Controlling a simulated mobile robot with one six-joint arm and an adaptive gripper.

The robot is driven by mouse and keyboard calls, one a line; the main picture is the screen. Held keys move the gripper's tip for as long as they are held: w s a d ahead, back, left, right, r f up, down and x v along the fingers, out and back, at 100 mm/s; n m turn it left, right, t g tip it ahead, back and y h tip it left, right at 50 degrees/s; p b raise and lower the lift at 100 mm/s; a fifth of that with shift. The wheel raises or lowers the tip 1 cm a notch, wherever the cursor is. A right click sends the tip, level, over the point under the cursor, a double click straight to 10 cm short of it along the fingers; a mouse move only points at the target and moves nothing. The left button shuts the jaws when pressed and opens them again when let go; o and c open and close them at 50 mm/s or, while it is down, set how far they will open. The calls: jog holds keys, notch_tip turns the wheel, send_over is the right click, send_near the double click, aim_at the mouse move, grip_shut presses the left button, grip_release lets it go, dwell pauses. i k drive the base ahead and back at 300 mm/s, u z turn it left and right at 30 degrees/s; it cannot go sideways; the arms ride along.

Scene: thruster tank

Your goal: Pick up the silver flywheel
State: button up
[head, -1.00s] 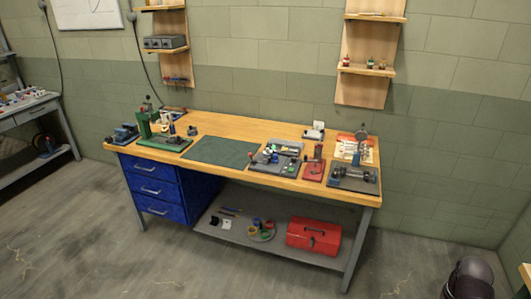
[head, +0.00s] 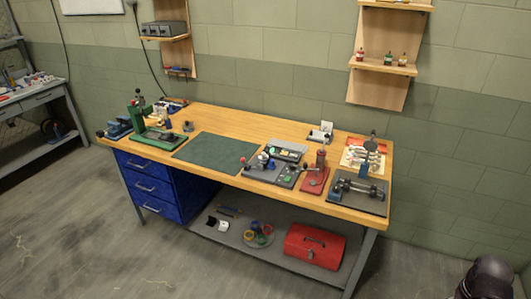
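I cannot single out the silver flywheel with certainty at this distance. A grey metal shaft with round discs at its ends (head: 358,190) lies on a dark mat (head: 343,206) at the right end of the workbench. Next to it, a red stand (head: 315,181) carries a small round grey part at its base. My gripper is not in view. Only a dark rounded part, probably of my own arm, shows at the lower right corner.
The wooden workbench (head: 240,124) stands against a block wall, with a bare green mat (head: 216,148) in its middle. Blue drawers (head: 153,187) are under its left end. A red toolbox (head: 314,247) sits on the lower shelf. The floor in front is clear.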

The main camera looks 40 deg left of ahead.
aim_at(263, 156)
jog(key=u, duration=0.05)
jog(key=i, duration=1.3)
jog(key=u, duration=1.15)
jog(key=k, duration=0.6)
jog(key=u, duration=0.05)
